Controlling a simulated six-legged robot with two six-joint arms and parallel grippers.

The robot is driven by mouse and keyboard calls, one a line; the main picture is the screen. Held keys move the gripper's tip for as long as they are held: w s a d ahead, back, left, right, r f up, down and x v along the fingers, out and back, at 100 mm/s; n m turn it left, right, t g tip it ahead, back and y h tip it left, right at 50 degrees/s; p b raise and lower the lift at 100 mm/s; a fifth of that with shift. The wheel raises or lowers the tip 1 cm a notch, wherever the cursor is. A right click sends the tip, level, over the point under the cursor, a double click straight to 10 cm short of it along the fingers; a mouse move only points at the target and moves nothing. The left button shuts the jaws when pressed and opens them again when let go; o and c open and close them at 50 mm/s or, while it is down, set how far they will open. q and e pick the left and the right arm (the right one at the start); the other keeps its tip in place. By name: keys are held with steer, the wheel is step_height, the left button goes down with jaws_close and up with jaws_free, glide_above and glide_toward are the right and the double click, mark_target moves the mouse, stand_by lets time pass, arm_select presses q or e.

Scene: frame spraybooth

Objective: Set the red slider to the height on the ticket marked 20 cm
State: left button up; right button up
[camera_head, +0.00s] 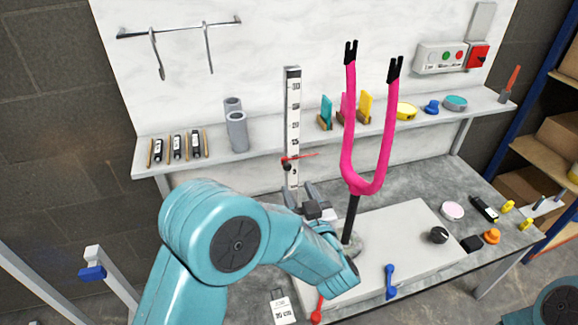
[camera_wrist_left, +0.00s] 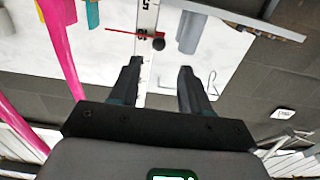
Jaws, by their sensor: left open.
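The red slider (camera_head: 299,158) is a thin red pointer with a dark knob on an upright white scale (camera_head: 293,105). It sits low on the scale, just above the lowest visible number, which looks like 5. The slider also shows in the left wrist view (camera_wrist_left: 125,33), with its knob beyond the fingertips. My left gripper (camera_wrist_left: 158,72) is open and empty, its fingers apart below the slider in that picture. In the head view my arm partly hides the stand's foot. The white ticket (camera_head: 283,308) lies at the bottom; its number is too small to read surely.
A pink fork (camera_head: 375,185) stands upright close right of the scale, above a pale slab (camera_head: 410,235). Grey tubes (camera_head: 237,130) stand on the shelf to the left. Blue (camera_head: 390,280) and red handles lie near the front. Small coloured parts lie at right.

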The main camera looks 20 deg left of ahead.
mark_target(288, 168)
arm_select(q)
steer(key=p+x, duration=0.1)
steer(key=x, duration=0.7)
steer(key=shift+w+a, duration=0.1)
steer(key=shift+w, duration=0.2)
